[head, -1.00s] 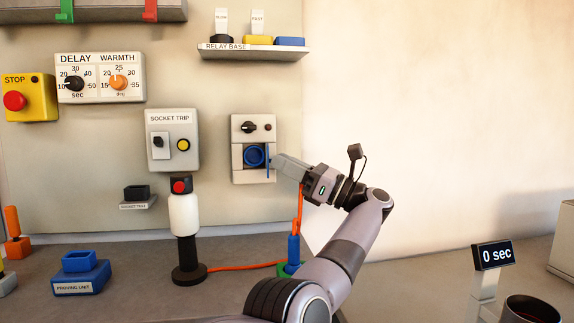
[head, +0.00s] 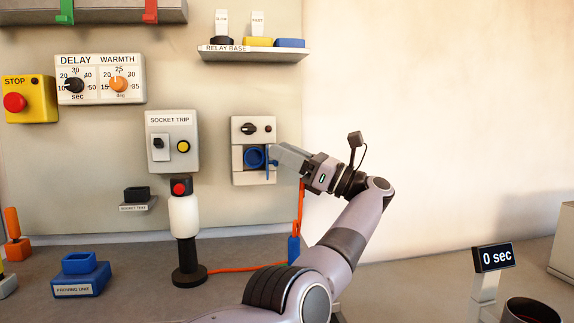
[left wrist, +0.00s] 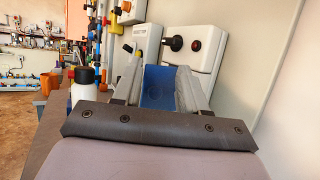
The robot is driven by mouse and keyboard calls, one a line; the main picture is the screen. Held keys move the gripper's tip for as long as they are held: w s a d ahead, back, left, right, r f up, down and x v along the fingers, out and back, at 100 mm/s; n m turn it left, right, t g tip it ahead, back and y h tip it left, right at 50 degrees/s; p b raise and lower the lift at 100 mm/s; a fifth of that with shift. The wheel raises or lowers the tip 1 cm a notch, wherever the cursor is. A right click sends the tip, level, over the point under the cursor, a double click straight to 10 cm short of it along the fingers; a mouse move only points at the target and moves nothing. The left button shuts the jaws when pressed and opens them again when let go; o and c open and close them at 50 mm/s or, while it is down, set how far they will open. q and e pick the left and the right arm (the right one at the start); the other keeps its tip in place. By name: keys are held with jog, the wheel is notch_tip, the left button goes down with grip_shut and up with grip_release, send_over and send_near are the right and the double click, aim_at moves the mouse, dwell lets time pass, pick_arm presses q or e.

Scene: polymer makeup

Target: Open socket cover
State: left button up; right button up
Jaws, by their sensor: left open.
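The socket box (head: 239,178) is a pale panel on the wall with a black knob and a small dark red lamp above a blue round socket (head: 254,157). Its blue cover (head: 267,163) stands swung out edge-on at the socket's right side, leaving the socket face showing. My left gripper (head: 276,158) is at the cover's right, its fingertips close to it. In the left wrist view the open fingers (left wrist: 163,82) stand either side of the blue cover (left wrist: 157,92). Whether they touch it I cannot tell. My right gripper is not in view.
A socket trip box (head: 172,120) is on the wall to the left. A black-and-white post with a red button (head: 184,215) stands below it. An orange cable (head: 245,268) runs along the bench to a blue plug (head: 294,248). A relay shelf (head: 255,54) is above.

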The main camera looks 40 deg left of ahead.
pick_arm(q)
notch_tip(320, 180, up, 18)
jog(key=p, duration=1.2)
jog(key=shift+f, duration=0.25)
